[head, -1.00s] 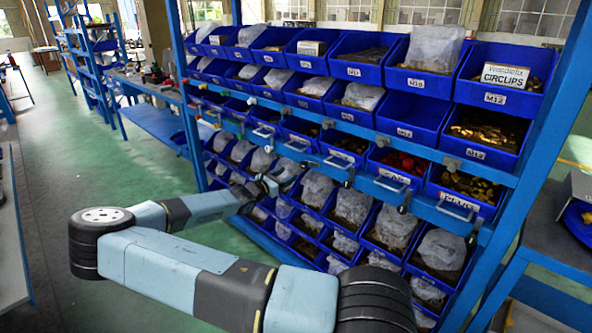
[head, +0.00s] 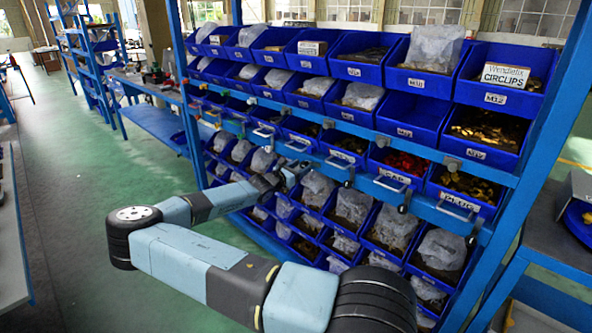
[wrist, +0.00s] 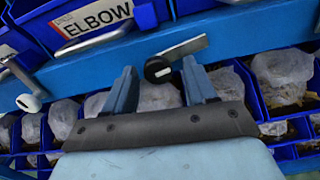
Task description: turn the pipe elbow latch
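The pipe elbow latch (wrist: 157,70) shows in the wrist view as a black round knob with a flat metal lever (wrist: 186,47) reaching up to the right. It sits on the blue rail under a blue bin with a white label (wrist: 96,27) reading ELBOW. My gripper (wrist: 161,75) is open, with one finger on each side of the knob and a gap to each. I cannot tell whether the fingertips reach as far as the knob's depth. In the head view my gripper (head: 290,175) is at the rack's rail, and the latch there is hidden or too small to tell.
A neighbouring latch with a white knob (wrist: 28,102) is at the left in the wrist view. Blue bins with bagged parts (wrist: 285,72) lie behind and below the rail. The blue rack post (head: 530,150) stands at the right; green floor (head: 110,170) is open at the left.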

